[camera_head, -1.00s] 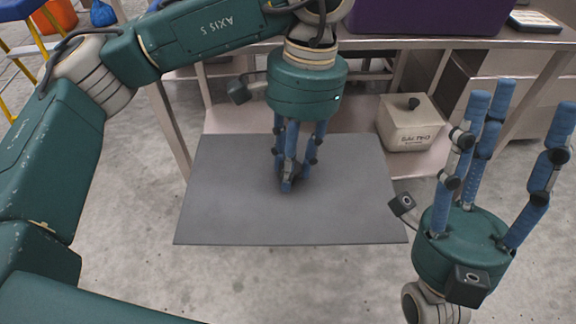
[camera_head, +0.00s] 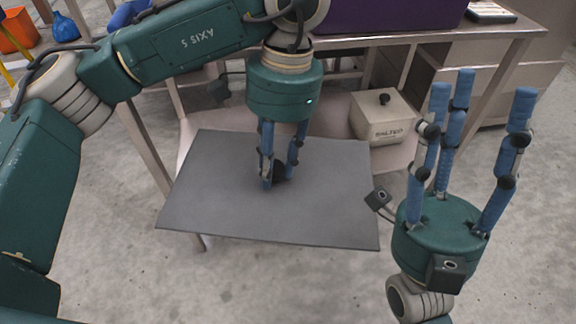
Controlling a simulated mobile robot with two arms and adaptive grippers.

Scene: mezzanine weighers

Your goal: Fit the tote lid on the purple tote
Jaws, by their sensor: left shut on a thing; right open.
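The tote lid (camera_head: 320,205) is a flat dark grey panel in the middle of the view, held level or slightly tilted in front of the table. My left gripper (camera_head: 272,180) points down with its blue fingers shut on the dark knob at the lid's middle; the fingers partly hide the knob. The purple tote (camera_head: 390,14) stands on the table top at the upper edge of the view, and its upper part is cut off. My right gripper (camera_head: 482,95) is open and empty, fingers pointing up, to the right of the lid.
The metal table (camera_head: 455,45) has a lower shelf (camera_head: 205,125), partly behind the lid. A pale box marked "SALTED" (camera_head: 380,120) with a black knob sits on that shelf. A flat device (camera_head: 491,12) lies on the table top at right. An orange bucket (camera_head: 17,30) and blue item (camera_head: 64,28) are far left.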

